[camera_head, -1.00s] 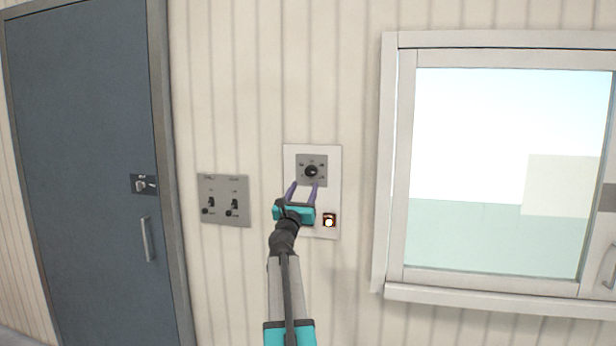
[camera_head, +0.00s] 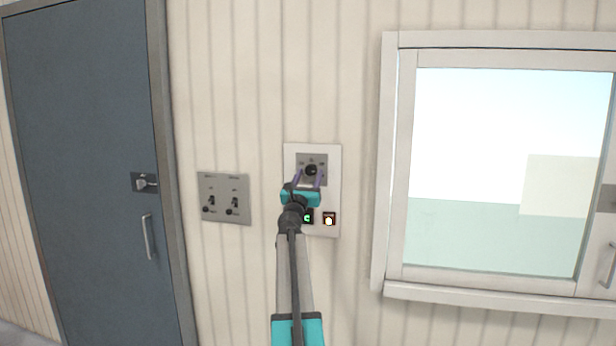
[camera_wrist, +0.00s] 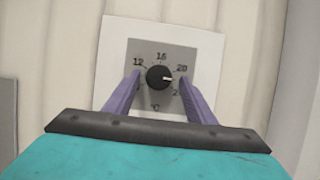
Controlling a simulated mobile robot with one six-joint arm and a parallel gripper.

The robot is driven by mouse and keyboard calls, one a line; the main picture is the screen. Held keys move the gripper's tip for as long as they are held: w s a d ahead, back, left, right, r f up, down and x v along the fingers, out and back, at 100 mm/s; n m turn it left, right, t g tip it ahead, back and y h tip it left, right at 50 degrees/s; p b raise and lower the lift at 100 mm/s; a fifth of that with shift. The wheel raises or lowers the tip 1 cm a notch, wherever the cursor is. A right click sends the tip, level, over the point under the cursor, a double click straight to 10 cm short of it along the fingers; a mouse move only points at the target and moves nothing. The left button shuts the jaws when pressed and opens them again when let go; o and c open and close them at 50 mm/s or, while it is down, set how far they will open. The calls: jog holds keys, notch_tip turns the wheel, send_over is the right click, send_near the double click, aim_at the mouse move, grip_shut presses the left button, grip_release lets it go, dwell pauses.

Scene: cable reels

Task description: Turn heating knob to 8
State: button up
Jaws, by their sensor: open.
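The heating knob (camera_head: 311,170) is a round black dial on a grey plate, high on a white wall panel (camera_head: 331,192). The printed scale shows 12, 16, 20 and a partly hidden number starting with 2 at lower right, with °C below. No 8 is readable. My gripper (camera_head: 311,180) is open, and its two purple fingers show on either side of the knob in the wrist view (camera_wrist: 158,88). Whether they touch it I cannot tell.
Below the knob are a green-lit display (camera_head: 308,217) and a lit orange switch (camera_head: 328,219). A grey plate with two toggle switches (camera_head: 223,198) is to the left. A dark door (camera_head: 80,170) is farther left; a window (camera_head: 495,170) is right.

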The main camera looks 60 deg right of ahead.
jog(key=c, duration=1)
jog(key=shift+w+a, duration=0.1)
jog(key=shift+a, duration=0.25)
jog(key=shift+c, duration=0.2)
jog(key=shift+d, duration=0.25)
jog(key=shift+s+d+n+b, duration=0.1)
jog(key=shift+s+n+b, duration=0.1)
jog(key=shift+n+b, duration=0.2)
